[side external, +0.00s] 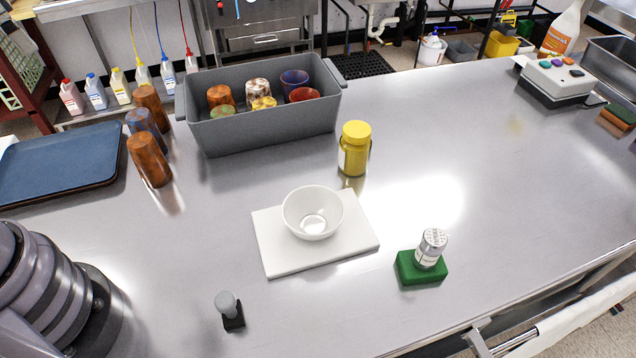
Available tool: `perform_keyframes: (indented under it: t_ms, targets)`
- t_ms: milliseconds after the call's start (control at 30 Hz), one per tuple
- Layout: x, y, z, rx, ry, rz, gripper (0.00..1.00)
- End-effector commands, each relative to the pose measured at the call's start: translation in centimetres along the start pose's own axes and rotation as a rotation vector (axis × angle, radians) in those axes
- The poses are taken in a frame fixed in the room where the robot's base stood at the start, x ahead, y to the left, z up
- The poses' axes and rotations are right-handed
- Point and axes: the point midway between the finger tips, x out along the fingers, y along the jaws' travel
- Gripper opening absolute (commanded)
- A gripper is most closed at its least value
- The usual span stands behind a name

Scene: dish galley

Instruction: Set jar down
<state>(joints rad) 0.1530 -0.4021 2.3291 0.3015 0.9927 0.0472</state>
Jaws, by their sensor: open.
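A yellow jar (354,149) with a yellow lid and a pale label stands upright on the steel counter (480,160), just right of the grey bin. Nothing is touching it from above. A small clear shaker (431,248) with a holed metal top stands on a green block (421,268) at the front right, slightly tilted in the picture. My gripper is out of the frame; only a part of my arm shows at the lower left.
A white bowl (312,213) sits on a white board (350,243) mid-counter. A grey bin (270,133) holds several cups. Brown tumblers (149,160) stand left of it, near a blue tray (60,165). A grey-knobbed object (228,305) stands in front.

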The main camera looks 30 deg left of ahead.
Motion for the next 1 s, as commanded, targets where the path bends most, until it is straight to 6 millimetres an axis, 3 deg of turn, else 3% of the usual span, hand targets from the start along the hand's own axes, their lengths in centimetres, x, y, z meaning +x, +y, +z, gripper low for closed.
perform_keyframes:
  t_ms: [100, 233, 1000]
  targets:
    - [-1.3, 1.4, 3.0, -0.204, 0.125, 0.084, 0.89]
    - [-1.9, 2.6, 4.5, -0.337, 0.213, 0.144, 0.89]
    - [-2.1, 3.2, 5.0, -0.388, 0.249, 0.17, 0.89]
